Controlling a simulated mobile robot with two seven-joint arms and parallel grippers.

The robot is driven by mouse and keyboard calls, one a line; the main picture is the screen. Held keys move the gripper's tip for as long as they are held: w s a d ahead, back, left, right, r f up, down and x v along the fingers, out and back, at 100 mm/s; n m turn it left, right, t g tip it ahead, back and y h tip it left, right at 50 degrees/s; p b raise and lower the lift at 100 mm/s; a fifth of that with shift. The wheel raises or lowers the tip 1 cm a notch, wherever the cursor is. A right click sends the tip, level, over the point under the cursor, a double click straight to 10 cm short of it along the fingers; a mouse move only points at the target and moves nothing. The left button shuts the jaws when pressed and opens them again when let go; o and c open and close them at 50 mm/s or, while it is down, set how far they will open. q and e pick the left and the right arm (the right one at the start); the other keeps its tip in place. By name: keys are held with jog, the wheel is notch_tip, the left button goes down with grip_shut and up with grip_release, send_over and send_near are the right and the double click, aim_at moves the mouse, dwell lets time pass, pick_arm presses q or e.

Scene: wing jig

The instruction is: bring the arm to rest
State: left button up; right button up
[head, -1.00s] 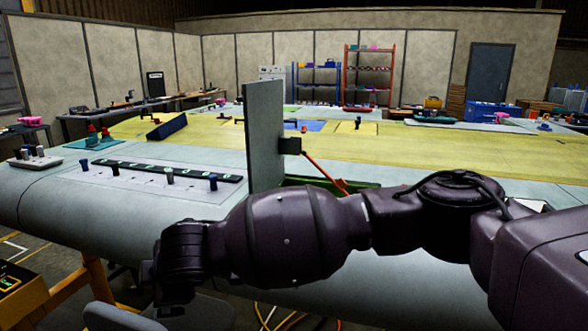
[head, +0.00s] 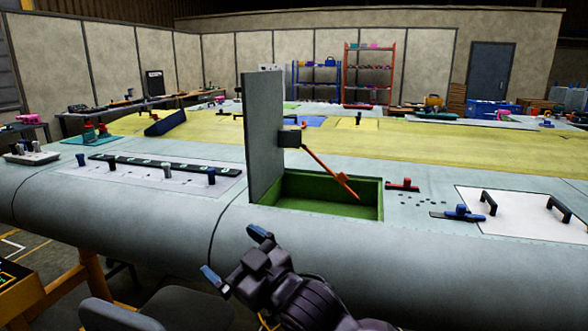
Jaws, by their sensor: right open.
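My right gripper (head: 236,256) shows at the bottom middle of the head view, pointing up and to the left. Its two blue-tipped fingers are spread apart with nothing between them. In the picture it lies over the rounded front edge of the wing, below and to the left of the open green-lined bay (head: 330,206). My right arm comes in from the bottom edge behind the gripper. My left gripper is not in view.
A grey hatch panel (head: 264,135) stands upright at the bay, with an orange rod (head: 325,170) slanting from it. A strip with dark-blue-handled pins (head: 167,167) lies left. A white panel with black handles (head: 520,214) lies right. A chair (head: 185,308) stands below the wing.

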jog(key=s+d+f+m+t+h+b, duration=0.3)
jog(key=d+f+m+h, duration=0.7)
jog(key=d+f, duration=1.4)
jog(key=s+d+f+m+g+h, duration=0.1)
jog(key=s+d+f+g+h, duration=0.1)
jog(key=s+d+f, duration=0.4)
jog(key=s+d+f+m+g+h, duration=0.1)
jog(key=s+d+f, duration=0.6)
jog(key=s, duration=0.8)
notch_tip(320, 180, down, 3)
jog(key=shift+d+r+m+g+h, duration=0.2)
jog(key=shift+m+g+h, duration=0.1)
jog(key=shift+g+h, duration=0.5)
jog(key=shift+a, duration=0.1)
